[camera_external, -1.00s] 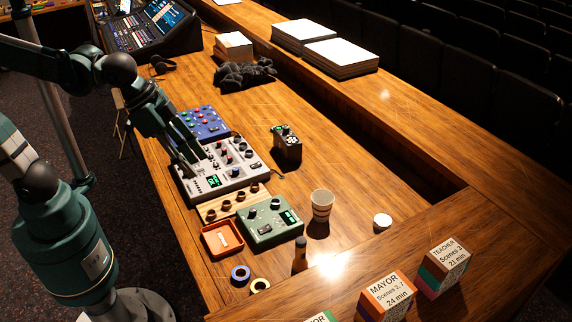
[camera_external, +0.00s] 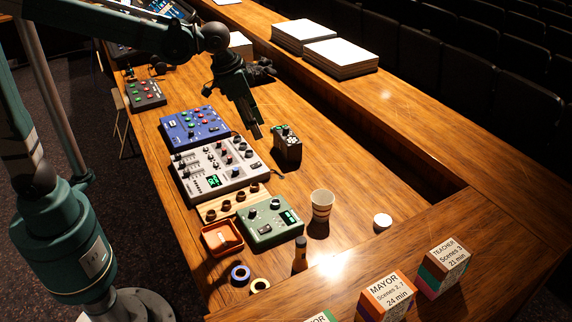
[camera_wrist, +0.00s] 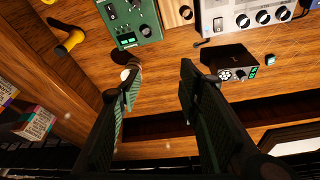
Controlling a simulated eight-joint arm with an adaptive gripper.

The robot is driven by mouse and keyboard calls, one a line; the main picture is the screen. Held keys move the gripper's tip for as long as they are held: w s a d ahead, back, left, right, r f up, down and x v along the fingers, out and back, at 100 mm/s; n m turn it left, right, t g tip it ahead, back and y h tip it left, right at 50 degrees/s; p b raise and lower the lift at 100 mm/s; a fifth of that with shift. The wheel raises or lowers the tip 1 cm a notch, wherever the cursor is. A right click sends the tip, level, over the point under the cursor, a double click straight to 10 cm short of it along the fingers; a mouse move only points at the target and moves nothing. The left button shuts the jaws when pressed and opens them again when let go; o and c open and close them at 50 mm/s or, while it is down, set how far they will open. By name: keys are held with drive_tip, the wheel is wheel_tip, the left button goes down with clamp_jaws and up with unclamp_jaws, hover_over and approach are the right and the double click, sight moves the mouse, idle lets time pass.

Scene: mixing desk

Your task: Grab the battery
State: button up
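In the wrist view the battery (camera_wrist: 71,42) shows at the upper left as a yellow and black cylinder. My gripper (camera_external: 257,134) is high over the desk, beside the black box device, well away from the battery. In the wrist view my gripper (camera_wrist: 157,84) has its fingers spread, with only desk between them. Nothing is held.
A paper cup (camera_external: 321,204) and a white round thing (camera_external: 382,221) stand right of the green device (camera_external: 270,220). An orange tray (camera_external: 222,238), grey mixer (camera_external: 220,165) and blue mixer (camera_external: 194,127) line the left side. The black box device (camera_external: 288,151) stands near my gripper.

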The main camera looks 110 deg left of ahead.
drive_tip(key=s+a+f+n+g, duration=0.1)
drive_tip(key=a+f, duration=0.4)
drive_tip(key=a, duration=0.7)
drive_tip(key=a+f+n+p, duration=0.1)
drive_tip(key=a+f, duration=0.4)
drive_tip(key=a, duration=0.8)
drive_tip(key=s+a+f+n+g+h+p, duration=0.1)
drive_tip(key=a+f, duration=0.4)
drive_tip(key=a, duration=0.8)
drive_tip(key=shift+s+f+n+g, duration=0.2)
drive_tip(key=shift+s+n+g, duration=0.15)
drive_tip(key=shift+n, duration=0.35)
drive_tip(key=shift+n+g+h, duration=0.25)
drive_tip(key=shift+n+h, duration=0.05)
drive_tip(key=shift+n, duration=0.4)
drive_tip(key=s+a+f, duration=0.2)
drive_tip(key=a, duration=0.1)
drive_tip(key=s+a+f, duration=0.2)
drive_tip(key=a+f, duration=0.1)
drive_tip(key=a, duration=0.1)
drive_tip(key=s+a+f, duration=0.2)
drive_tip(key=a, duration=0.1)
drive_tip(key=shift+a+f+p, duration=0.2)
drive_tip(key=shift+f+p, duration=0.1)
drive_tip(key=shift+p, duration=0.05)
drive_tip(key=shift+a+f, duration=0.1)
drive_tip(key=shift+f, duration=1.3)
